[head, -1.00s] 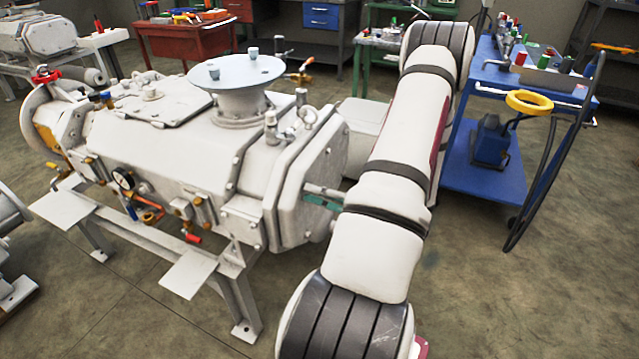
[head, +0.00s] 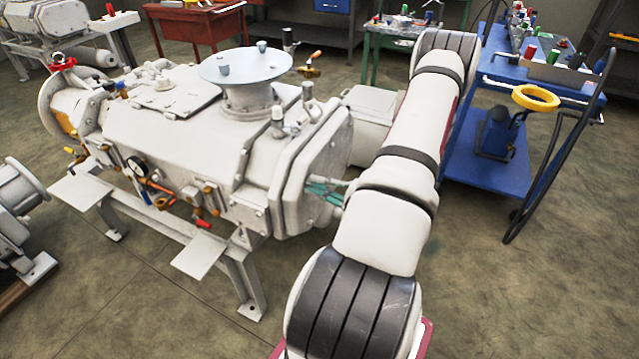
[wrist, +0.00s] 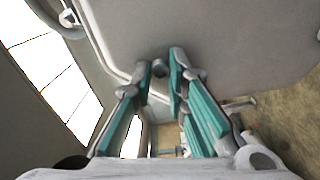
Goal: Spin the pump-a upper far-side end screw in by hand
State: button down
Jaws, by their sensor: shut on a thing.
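Pump-a is the large off-white vacuum pump (head: 190,130) on a grey stand, with its flat end plate (head: 318,185) facing right. My gripper (head: 325,192), with teal finger pads, is at this end plate in the head view. In the wrist view my gripper (wrist: 159,70) has its two fingertips at the pale end face (wrist: 230,35), on either side of a small dark round screw head (wrist: 158,68). It is shut on that screw. How deep the screw sits cannot be seen. My arm covers part of the space right of the pump.
A blue trolley (head: 480,165) with tools and a yellow ring (head: 535,97) stands to the right. A red cabinet (head: 195,25) and a green bench (head: 395,45) stand behind. Another machine (head: 20,215) is at the left edge. The front floor is open.

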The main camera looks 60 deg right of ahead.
jog(key=shift+s+f, duration=0.15)
jog(key=shift+f, duration=0.05)
jog(key=c, duration=1.8)
grip_release()
jog(key=shift+c, duration=0.2)
jog(key=shift+o, duration=1.4)
jog(key=shift+r, duration=0.1)
jog(key=s, duration=1.2)
jog(key=shift+d, duration=0.45)
jog(key=shift+w, duration=0.1)
